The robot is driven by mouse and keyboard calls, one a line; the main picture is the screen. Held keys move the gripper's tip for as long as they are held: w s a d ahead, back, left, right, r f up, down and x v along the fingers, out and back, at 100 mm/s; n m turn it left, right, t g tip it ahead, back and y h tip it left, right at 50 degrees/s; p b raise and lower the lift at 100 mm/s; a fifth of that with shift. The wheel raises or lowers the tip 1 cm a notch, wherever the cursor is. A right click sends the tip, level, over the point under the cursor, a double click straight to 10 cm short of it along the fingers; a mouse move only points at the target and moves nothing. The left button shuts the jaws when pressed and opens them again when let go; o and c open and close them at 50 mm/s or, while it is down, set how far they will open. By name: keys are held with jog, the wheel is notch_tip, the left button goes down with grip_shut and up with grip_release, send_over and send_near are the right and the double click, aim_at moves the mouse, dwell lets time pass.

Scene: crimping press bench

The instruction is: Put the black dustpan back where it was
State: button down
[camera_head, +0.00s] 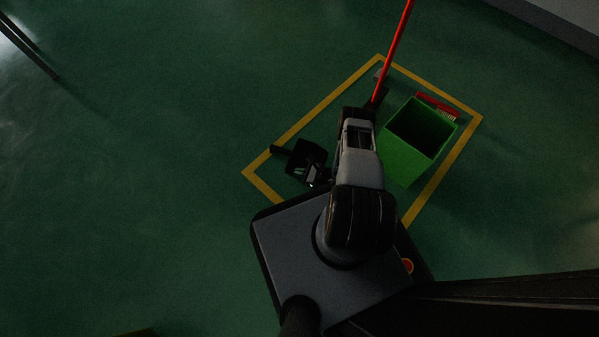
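The black dustpan (305,156) shows in the head view inside the left part of a yellow-taped rectangle, with a short dark bar, probably its handle, pointing left. My gripper (316,177) is at the dustpan's lower right side, partly hidden below my arm. It overlaps or touches the dustpan's edge in this view. The dark picture does not show whether its fingers are open or shut, or whether the dustpan is on the floor or raised.
The yellow tape (325,103) marks a floor area. A green bin (407,160) stands in its right part, with a red brush-like object (437,106) behind it. A red pole (393,48) rises near the top corner. The green floor at left is mostly clear.

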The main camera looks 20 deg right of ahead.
jog(key=shift+f, duration=0.1)
jog(key=c, duration=1.2)
grip_release()
jog(key=shift+c, duration=0.2)
jog(key=shift+r, duration=0.65)
notch_tip(320, 180, up, 7)
jog(key=p, duration=0.5)
jog(key=shift+p, duration=0.3)
jog(key=w+r, duration=0.5)
jog(key=r, duration=0.7)
jog(key=w+d+r+n, duration=0.1)
jog(key=w+r, duration=0.3)
jog(key=r, duration=0.9)
jog(key=shift+w+g+y+p, duration=0.3)
jog(key=shift+w+g+y, duration=0.05)
jog(key=shift+g+y, duration=0.05)
jog(key=shift+r, duration=0.2)
